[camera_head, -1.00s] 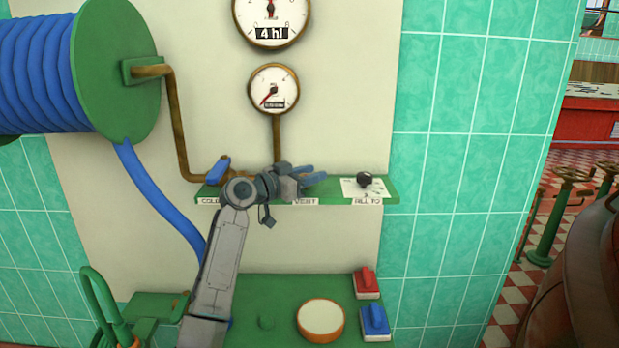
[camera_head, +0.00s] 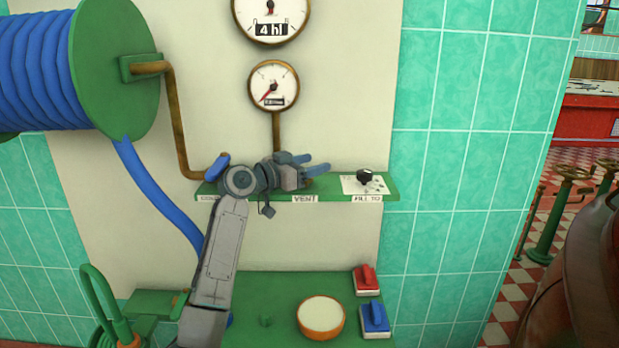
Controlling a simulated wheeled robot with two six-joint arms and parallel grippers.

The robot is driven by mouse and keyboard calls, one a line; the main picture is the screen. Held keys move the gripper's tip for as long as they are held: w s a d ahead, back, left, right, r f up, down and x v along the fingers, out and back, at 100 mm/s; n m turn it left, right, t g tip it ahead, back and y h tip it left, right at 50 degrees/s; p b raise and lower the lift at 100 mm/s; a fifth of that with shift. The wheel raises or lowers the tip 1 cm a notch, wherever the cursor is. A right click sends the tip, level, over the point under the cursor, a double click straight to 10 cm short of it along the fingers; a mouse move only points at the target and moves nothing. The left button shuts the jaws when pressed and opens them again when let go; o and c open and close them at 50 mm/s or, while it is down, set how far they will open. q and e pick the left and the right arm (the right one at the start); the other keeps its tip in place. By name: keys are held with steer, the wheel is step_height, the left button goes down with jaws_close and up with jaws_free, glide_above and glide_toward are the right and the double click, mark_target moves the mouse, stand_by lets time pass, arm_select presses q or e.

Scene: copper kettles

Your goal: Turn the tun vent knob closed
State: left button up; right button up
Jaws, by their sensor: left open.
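The green shelf (camera_head: 335,193) on the wall carries labels, and the middle one (camera_head: 305,199) reads VENT. No vent knob shows clearly above that label; my left gripper covers the spot. My left gripper (camera_head: 316,164) is open, with its two blue-grey fingers apart and pointing right over the shelf. I cannot tell whether it touches anything. A black knob (camera_head: 365,177) on a white plate stands on the shelf to the right, above the FILL TO label. My right gripper is not in view.
A blue lever (camera_head: 217,166) sits at the shelf's left end by a copper pipe (camera_head: 178,120). Two gauges (camera_head: 273,86) hang above. Below, a green panel (camera_head: 270,290) holds a round cream button (camera_head: 320,317), a red switch (camera_head: 366,280) and a blue switch (camera_head: 375,318).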

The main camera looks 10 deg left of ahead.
arm_select(q)
steer(key=shift+s+r, duration=0.1)
steer(key=shift+r, duration=0.85)
steer(key=s+d+r, duration=0.1)
steer(key=s+d, duration=0.2)
steer(key=s, duration=1.2)
steer(key=shift+s, duration=0.3)
steer(key=shift+r, duration=0.15)
